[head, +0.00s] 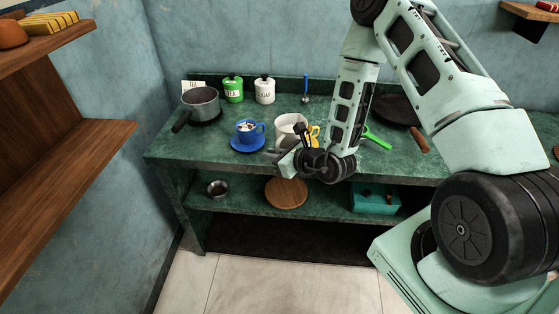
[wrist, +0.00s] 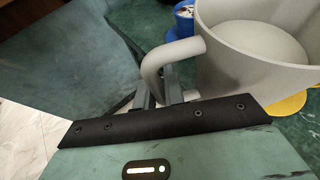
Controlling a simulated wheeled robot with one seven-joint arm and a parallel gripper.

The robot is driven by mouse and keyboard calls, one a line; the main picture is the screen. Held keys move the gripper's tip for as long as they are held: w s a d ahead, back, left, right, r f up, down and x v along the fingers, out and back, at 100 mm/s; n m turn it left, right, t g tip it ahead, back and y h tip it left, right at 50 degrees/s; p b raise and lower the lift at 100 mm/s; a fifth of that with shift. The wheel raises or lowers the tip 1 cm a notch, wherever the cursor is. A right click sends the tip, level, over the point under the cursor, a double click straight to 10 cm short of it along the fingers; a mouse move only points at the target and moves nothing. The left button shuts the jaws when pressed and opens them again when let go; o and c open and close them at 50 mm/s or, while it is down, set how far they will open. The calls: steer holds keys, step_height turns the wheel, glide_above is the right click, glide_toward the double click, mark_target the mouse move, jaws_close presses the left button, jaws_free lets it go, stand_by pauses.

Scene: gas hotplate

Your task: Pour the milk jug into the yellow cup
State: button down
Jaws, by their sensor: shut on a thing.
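The milk jug (head: 290,125) is a pale grey-white vessel near the front of the green counter. It fills the upper right of the wrist view (wrist: 235,60) and looks roughly upright, with a pale inside. My gripper (head: 277,151) is shut on the jug's looped handle, with its fingers at the handle in the wrist view (wrist: 160,88). The yellow cup (head: 314,134) is just right of the jug, partly hidden by the jug and my arm. A yellow saucer (wrist: 288,106) shows below the jug in the wrist view. I cannot tell whether the jug touches the counter.
A blue cup (head: 246,133) on a blue saucer stands left of the jug. A grey saucepan (head: 201,102), green canister (head: 233,89) and white canister (head: 264,90) stand behind. A green-handled utensil (head: 377,139) and dark pan (head: 396,109) lie right. A shelf (head: 240,207) is below.

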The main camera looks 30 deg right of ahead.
mark_target(283, 132)
steer(key=r+m+g+y+p, duration=0.1)
steer(key=p, duration=0.1)
steer(key=w+d+r+m+y+p, duration=0.1)
steer(key=r+m+p, duration=0.1)
steer(key=p, duration=0.1)
steer(key=shift+w+g, duration=0.2)
steer(key=shift+g, duration=0.2)
steer(key=shift+d+r, duration=0.15)
steer(key=shift+d+r+m+y+p, duration=0.1)
steer(key=shift+r+m+y+p, duration=0.2)
steer(key=shift+p, duration=0.35)
steer(key=shift+w+d+r+m+p, duration=0.2)
steer(key=shift+r+m+p, duration=0.1)
steer(key=shift+r+p, duration=0.25)
steer(key=shift+w+d+g+y+p, duration=0.1)
steer(key=shift+g+y+p, duration=0.2)
steer(key=shift+y, duration=0.1)
steer(key=shift+w+d+r+m+y+p, duration=0.15)
steer(key=shift+r+m+y+p, duration=0.15)
steer(key=shift+m+p, duration=0.3)
steer(key=shift+f, duration=0.1)
